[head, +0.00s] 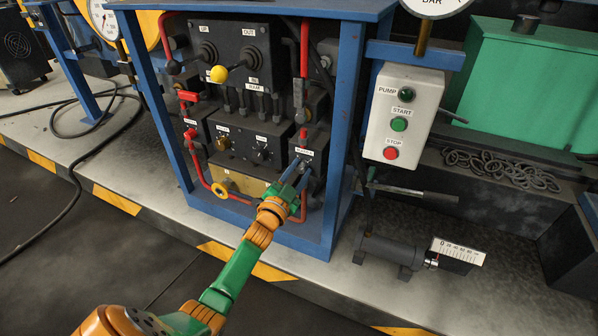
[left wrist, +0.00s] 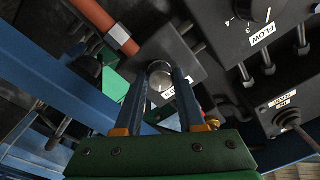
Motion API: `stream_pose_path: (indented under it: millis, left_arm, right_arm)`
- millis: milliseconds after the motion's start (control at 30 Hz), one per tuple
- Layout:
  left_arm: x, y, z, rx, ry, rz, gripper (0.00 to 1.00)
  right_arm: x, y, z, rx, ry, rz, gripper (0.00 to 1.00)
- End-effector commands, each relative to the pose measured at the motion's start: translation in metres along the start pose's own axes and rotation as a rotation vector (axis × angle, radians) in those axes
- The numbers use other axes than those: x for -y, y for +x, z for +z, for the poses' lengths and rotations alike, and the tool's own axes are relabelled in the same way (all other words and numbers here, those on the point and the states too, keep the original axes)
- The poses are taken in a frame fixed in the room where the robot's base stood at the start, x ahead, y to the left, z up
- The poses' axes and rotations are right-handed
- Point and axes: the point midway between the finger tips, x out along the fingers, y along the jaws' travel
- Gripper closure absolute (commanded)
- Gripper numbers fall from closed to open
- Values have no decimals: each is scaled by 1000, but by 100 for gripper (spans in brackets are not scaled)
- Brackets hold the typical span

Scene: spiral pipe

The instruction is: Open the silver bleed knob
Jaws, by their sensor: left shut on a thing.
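The silver bleed knob (left wrist: 159,70) is a round metal cap on the face of a dark block in the left wrist view. My left gripper (left wrist: 161,90) has its two blue fingers on either side of the knob and is shut on it. A white label (left wrist: 168,93), partly hidden by the fingers, sits just below the knob. In the head view my left gripper (head: 297,176) reaches the lower right block (head: 310,150) inside the blue frame. Its fingers hide the knob there. My right gripper is not in view.
The blue frame post (head: 342,150) stands close right of my left gripper. A red pipe (left wrist: 104,22) runs close by in the left wrist view. A white pump box (head: 402,115) with start and stop buttons is further right.

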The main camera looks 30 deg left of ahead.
Motion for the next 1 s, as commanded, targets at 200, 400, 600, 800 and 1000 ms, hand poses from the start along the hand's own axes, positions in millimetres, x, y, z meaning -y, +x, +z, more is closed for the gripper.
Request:
stream_pose_path:
  millis: [200, 400, 600, 800, 1000]
  left_arm:
    - [0, 0, 0, 0, 2, -1, 100]
    - [0, 0, 0, 0, 1, -1, 31]
    - [0, 0, 0, 0, 1, 0, 31]
    - [2, -33, -3, 3, 0, 2, 31]
    - [1, -66, -1, 2, 1, 1, 31]
  right_arm:
    - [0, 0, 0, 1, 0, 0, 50]
    - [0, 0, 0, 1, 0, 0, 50]
    - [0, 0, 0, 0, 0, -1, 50]
    - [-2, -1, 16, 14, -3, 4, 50]
    - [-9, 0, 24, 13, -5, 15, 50]
